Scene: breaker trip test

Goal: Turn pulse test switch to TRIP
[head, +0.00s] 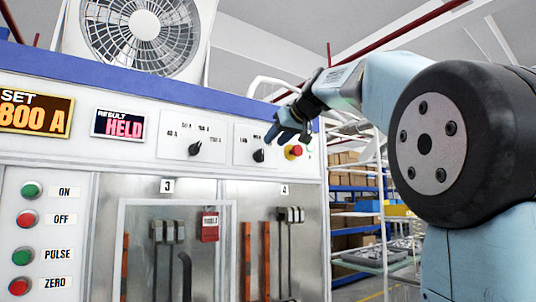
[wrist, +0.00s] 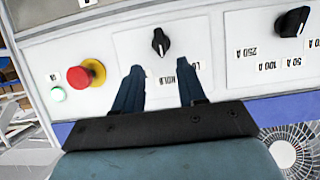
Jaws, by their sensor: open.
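The switch that appears to be the pulse test switch is a black knob (head: 258,155) on the right-hand white plate of the panel. In the wrist view, which is turned over, the knob (wrist: 160,42) shows a white pointer mark. Its printed labels are partly hidden by a finger, and I cannot read TRIP. My gripper (head: 281,132) is in front of the panel, up and right of the knob in the head view. In the wrist view my gripper (wrist: 161,74) has its two blue fingers apart and empty, with the knob centred beyond the tips, apart from them.
A second black knob (head: 194,149) with ampere labels sits on the plate to the left. A red emergency button (head: 293,152) on a yellow base is close on the right. The result display (head: 119,125) reads HELD. A fan (head: 140,35) stands on top of the cabinet.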

